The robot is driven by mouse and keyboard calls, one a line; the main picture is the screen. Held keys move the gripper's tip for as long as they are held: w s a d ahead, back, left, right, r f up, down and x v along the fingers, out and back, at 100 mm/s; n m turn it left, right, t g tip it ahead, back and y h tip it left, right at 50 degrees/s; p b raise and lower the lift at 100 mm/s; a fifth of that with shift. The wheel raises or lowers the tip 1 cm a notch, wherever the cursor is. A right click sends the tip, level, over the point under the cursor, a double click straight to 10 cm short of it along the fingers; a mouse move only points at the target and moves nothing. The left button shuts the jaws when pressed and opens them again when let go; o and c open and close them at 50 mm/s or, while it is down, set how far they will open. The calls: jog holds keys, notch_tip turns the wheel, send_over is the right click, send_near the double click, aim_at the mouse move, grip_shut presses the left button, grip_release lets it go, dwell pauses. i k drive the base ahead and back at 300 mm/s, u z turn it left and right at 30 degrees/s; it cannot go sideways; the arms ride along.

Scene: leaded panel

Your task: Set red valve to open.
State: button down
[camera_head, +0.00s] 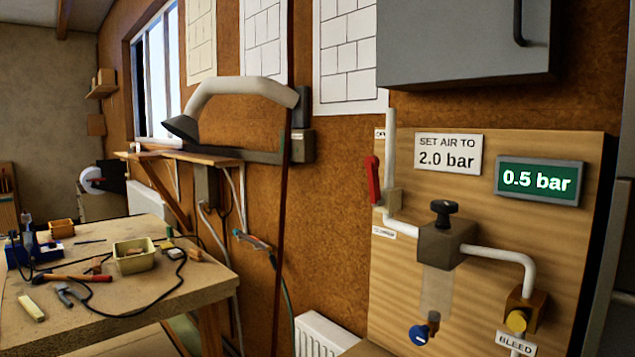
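The red valve has a red lever (373,180) at the left side of the white vertical pipe (389,155), on a wooden board (480,285). The lever stands nearly upright, beside a beige valve body (392,201). A small label (380,134) above it is partly hidden by the pipe; its visible letters look like "OP". Another small label (383,232) lies below, too small to read surely. A green display (539,181) reads 0.5 bar, and a sign (448,154) says to set air to 2.0 bar. My gripper is not in view.
A regulator with a black knob (444,212) sits right of the valve, with a blue knob (419,334) below and a yellow bleed knob (517,320) further right. A grey cabinet (465,45) hangs above the board. A cluttered workbench (185,295) stands at left.

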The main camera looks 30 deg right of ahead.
aim_at(372, 163)
jog(key=k, duration=0.15)
jog(key=u, duration=0.9)
jog(key=i, duration=0.55)
jog(key=z, duration=1.75)
